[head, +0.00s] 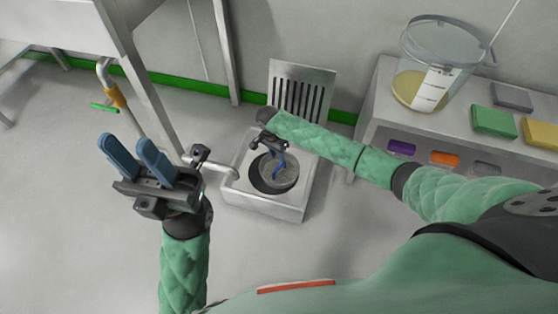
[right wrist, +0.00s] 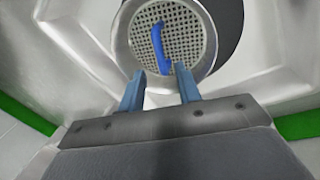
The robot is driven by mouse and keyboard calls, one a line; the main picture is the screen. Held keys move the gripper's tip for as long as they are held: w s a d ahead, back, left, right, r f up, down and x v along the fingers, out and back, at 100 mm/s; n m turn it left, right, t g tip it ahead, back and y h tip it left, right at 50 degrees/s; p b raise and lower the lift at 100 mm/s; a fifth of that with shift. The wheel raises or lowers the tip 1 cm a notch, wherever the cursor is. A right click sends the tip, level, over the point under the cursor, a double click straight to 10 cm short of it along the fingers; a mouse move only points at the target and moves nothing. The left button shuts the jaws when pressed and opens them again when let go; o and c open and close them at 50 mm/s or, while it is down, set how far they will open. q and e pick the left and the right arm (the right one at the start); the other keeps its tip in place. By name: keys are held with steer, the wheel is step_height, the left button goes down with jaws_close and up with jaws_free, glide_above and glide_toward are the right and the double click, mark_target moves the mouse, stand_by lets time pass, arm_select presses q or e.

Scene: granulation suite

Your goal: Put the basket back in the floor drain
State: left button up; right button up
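The basket (head: 289,179) is a round grey perforated strainer with a blue handle; it also shows in the right wrist view (right wrist: 190,28). In the head view it sits within the pale square drain basin (head: 288,211), overlapping the dark round drain opening (head: 257,179) off-centre. A dark crescent of the opening (right wrist: 231,30) shows beside it. My right gripper (right wrist: 160,72) is over the basket; its fingers are apart, with the lower end of the blue handle (right wrist: 161,42) between their tips and gaps showing. My left gripper (head: 126,146) is open and empty, left of the basin.
A slotted metal grate (head: 301,88) leans upright behind the basin. A pipe (head: 215,168) reaches the basin's left side. A bench (head: 375,110) at right carries a clear tub (head: 437,65) and coloured blocks. Floor in front is clear.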

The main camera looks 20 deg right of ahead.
steer(key=shift+w+a+r+p, duration=0.1)
steer(key=shift+w+r+p, duration=0.1)
steer(key=shift+r, duration=0.65)
steer(key=shift+w+a+r+p, duration=0.1)
steer(key=shift+r+p, duration=0.05)
steer(key=shift+r, duration=0.65)
